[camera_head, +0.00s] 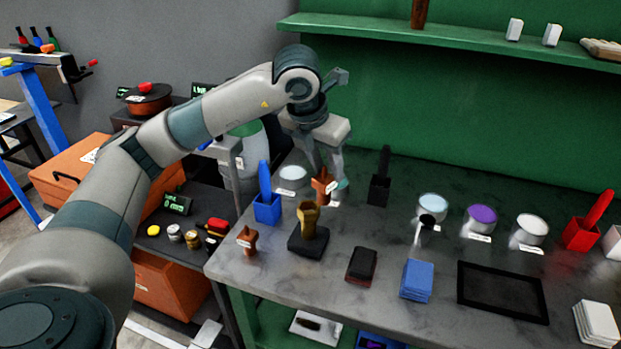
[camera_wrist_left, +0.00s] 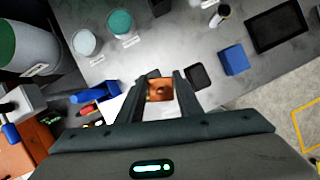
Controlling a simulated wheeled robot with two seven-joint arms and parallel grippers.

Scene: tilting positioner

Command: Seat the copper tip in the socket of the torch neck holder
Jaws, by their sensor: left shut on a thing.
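My left gripper (camera_head: 326,178) is over the back left of the workbench, pointing down. It is shut on a copper-brown piece (camera_head: 323,188), which I take to be the copper tip. In the left wrist view the copper tip (camera_wrist_left: 160,90) is between the two dark fingers of the left gripper (camera_wrist_left: 163,92). A brass-coloured upright on a black block (camera_head: 308,240), likely the torch neck holder, stands in front of the gripper and a little left. The held piece is apart from it. The holder cannot be made out in the wrist view. My right gripper is not in view.
A blue holder (camera_head: 267,210) and a small brown labelled piece (camera_head: 246,240) stand near the bench's left edge. A black holder (camera_head: 379,189) is right of the gripper. A dark block (camera_head: 361,264), blue block (camera_head: 416,280) and black tray (camera_head: 502,309) lie in front.

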